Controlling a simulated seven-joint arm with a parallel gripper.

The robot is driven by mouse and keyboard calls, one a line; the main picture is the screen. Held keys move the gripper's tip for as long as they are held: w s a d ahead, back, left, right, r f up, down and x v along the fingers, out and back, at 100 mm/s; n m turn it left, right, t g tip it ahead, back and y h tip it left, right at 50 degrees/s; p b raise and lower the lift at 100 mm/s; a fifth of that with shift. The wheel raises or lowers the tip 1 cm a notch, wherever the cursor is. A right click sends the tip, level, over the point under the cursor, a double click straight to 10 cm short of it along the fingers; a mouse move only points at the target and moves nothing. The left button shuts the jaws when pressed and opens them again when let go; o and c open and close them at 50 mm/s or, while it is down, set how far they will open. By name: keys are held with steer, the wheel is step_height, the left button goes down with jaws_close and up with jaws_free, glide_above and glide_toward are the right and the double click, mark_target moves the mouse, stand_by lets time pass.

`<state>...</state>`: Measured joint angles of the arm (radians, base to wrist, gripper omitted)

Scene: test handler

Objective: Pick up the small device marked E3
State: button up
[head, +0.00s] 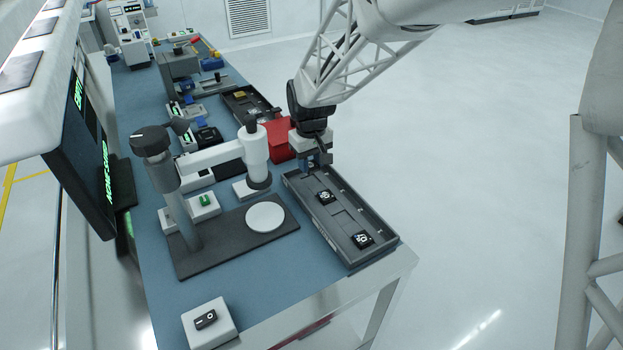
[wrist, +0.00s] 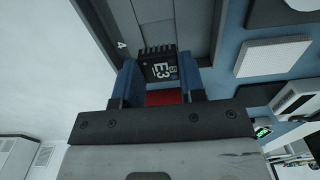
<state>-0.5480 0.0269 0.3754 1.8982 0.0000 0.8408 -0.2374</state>
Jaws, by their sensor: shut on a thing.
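The small black device marked E3 (wrist: 162,68) sits between the two blue fingers of my gripper (wrist: 160,76) in the wrist view, its white lettering facing the camera. My gripper is shut on it. In the head view my gripper (head: 314,163) is over the far end of the long dark tray (head: 378,257); the E3 device cannot be made out there. Whether the device is clear of the tray floor is hard to tell. Two other black devices with white marks, a middle one (head: 326,197) and a near one (head: 362,240), lie in the tray.
A red box (head: 278,140) stands just left of my gripper. A microscope-like stand (head: 255,150) with a white round plate (head: 265,217) is left of the tray. A white block with a dark device (head: 208,322) is at the near edge. Another tray (head: 240,105) lies farther back.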

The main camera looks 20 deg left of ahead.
steer(key=shift+r, duration=0.3)
